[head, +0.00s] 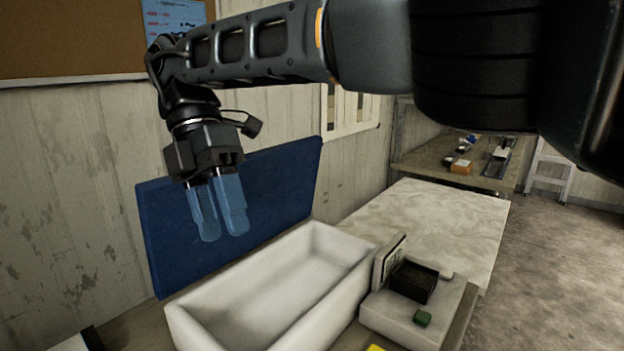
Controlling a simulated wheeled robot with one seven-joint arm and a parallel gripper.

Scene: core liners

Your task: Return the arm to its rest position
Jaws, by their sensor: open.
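My gripper (223,236) hangs from my dark arm (260,48) in the upper left of the head view. Its two blue fingers point down and are open, with nothing seen between them. In the picture they are above and left of a white open-topped bin (190,325), in front of a dark blue panel. The bin's visible floor looks empty. My arm reaches across the top of the view from the right.
The blue panel (290,180) leans against the wall. Right of the bin stands a pale block (395,325) with a dark tray (414,281) and a green piece (423,318). Behind are a marble-like top (430,220) and a bench (415,165) with small items. Open floor (560,270) lies right.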

